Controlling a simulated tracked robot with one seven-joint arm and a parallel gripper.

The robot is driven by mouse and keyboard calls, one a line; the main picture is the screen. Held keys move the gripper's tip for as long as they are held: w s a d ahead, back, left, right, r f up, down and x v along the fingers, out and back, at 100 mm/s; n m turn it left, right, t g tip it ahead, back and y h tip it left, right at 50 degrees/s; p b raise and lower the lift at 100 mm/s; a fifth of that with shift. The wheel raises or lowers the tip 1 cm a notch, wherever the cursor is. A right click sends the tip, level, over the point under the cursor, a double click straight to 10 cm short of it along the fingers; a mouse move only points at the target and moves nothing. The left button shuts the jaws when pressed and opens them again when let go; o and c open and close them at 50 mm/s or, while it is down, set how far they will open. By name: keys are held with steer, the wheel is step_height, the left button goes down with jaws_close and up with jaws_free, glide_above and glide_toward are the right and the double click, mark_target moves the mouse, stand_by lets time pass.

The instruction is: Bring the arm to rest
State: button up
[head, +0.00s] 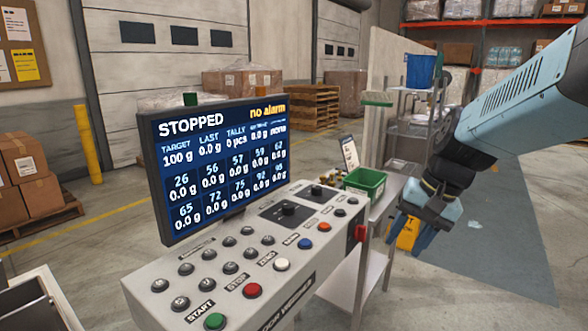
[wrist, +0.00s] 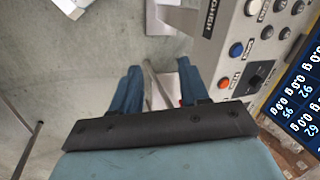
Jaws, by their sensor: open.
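My gripper (head: 425,232) hangs at the end of my blue arm, to the right of the control console (head: 240,260) in the head view. It points down and holds nothing. In the wrist view its two blue fingers (wrist: 157,88) are apart, with empty space between them. The console's panel also shows at the upper right of the wrist view (wrist: 228,70). The console screen (head: 220,165) reads "STOPPED" and "no alarm".
A green bin (head: 365,182) stands on a stand behind the console, left of my gripper. A yellow floor sign (head: 408,234) is behind the gripper. Brown boxes (head: 28,172) on a pallet are at the left. Floor at the lower right is clear.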

steer(key=s+d+r+n+t+h, duration=0.2)
steer(key=s+r+n+t+h, duration=0.1)
steer(key=s+r, duration=0.3)
steer(key=shift+n+t, duration=0.6)
steer(key=shift+n, duration=0.1)
steer(key=shift+d, duration=0.1)
